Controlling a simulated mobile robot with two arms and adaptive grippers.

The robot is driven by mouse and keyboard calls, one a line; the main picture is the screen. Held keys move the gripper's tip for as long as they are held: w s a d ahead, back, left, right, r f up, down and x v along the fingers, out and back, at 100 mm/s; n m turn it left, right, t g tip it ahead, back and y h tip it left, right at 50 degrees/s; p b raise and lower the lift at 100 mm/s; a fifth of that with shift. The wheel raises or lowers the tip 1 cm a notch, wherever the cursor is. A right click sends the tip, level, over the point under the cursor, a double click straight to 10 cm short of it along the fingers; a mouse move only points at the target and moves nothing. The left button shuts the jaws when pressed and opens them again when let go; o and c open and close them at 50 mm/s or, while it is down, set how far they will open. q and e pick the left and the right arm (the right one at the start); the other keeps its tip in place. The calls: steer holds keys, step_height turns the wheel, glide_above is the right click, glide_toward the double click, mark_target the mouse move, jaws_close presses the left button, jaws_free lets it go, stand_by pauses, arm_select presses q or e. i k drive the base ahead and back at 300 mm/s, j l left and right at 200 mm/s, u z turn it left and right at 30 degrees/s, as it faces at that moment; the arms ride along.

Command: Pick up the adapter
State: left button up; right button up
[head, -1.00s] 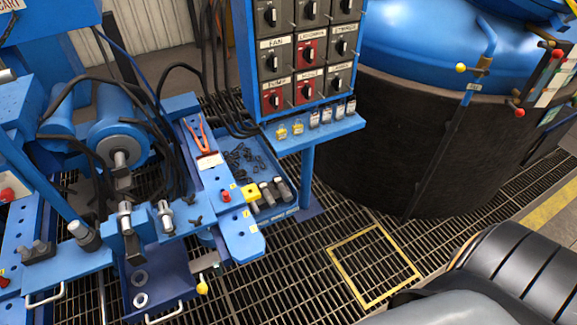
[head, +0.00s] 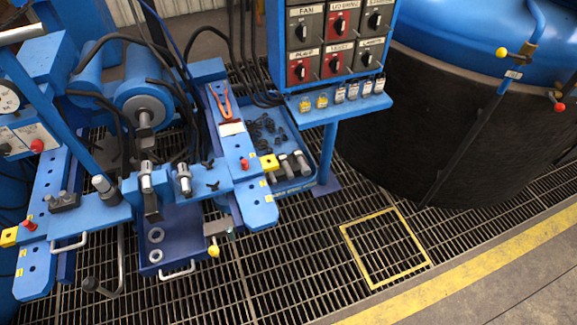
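I cannot tell for certain which part is the adapter. Several dark and metallic cylindrical fittings (head: 302,162) lie at the front right of a blue tray (head: 316,168) beside the bench. Two upright metal fittings (head: 184,181) sit on the blue crossbar of the machine at left. Two flat metal rings (head: 156,236) lie on the dark blue plate below them. Neither gripper shows in the head view.
Red-handled pliers (head: 225,104) lie on the blue beam. A control panel (head: 332,35) with a shelf of small padlock-like items (head: 322,102) stands behind the tray. A large dark tank (head: 440,120) fills the right. Grating with a yellow-framed square (head: 386,250) is clear in front.

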mark_target(283, 160)
steer(key=i+l, duration=0.55)
steer(key=i+l+u, duration=0.15)
steer(key=i+l, duration=0.4)
steer(key=l, duration=0.1)
